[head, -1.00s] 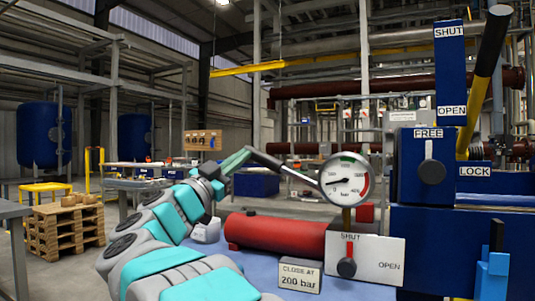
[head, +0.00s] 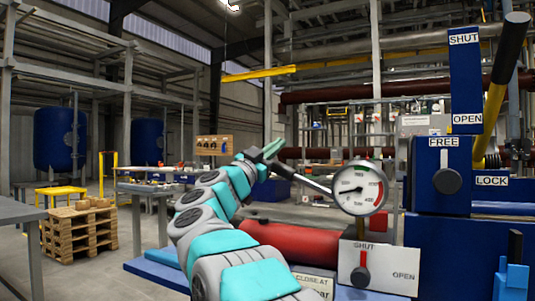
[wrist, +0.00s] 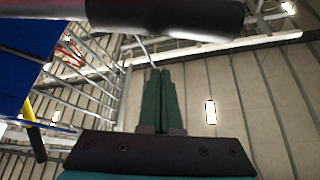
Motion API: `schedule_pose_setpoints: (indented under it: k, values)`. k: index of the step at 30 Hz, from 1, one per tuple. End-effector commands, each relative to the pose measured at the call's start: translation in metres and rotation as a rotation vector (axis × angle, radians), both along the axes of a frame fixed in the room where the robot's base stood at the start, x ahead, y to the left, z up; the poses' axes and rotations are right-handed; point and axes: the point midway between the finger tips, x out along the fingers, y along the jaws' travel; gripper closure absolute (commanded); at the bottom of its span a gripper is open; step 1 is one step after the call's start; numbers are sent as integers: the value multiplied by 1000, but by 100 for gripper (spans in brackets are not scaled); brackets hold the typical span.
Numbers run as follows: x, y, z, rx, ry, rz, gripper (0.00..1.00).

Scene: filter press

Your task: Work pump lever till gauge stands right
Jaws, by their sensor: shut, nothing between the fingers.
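The pump lever (head: 301,179) has a grey rod and a black grip, and it slopes up to the left from beside the gauge. The round white gauge (head: 358,188) has a red band on its right; its needle points left, well short of the red. My gripper (head: 274,148) is shut and empty, with its green fingers at the outer end of the lever. In the wrist view my gripper (wrist: 158,76) points towards a thick black bar (wrist: 165,15), with a visible gap before it.
A red cylinder (head: 295,241) lies below the lever. A SHUT/OPEN valve plate (head: 378,268) stands under the gauge. The blue FREE/LOCK block (head: 441,190) and a long black-and-yellow handle (head: 500,85) stand at the right. A pallet (head: 78,230) is far left.

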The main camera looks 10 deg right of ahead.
Motion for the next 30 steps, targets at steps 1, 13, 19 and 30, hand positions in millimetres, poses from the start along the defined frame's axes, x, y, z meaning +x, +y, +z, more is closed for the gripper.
schedule_pose_setpoints:
  k: [1, 13, 19, 30]
  values:
    - [3, 2, -9, -1, 2, 0, 100]
    - [14, 8, -36, 2, -1, 1, 100]
    - [14, 8, -36, 2, -1, 0, 100]
    - [20, 15, -55, -58, 45, -2, 100]
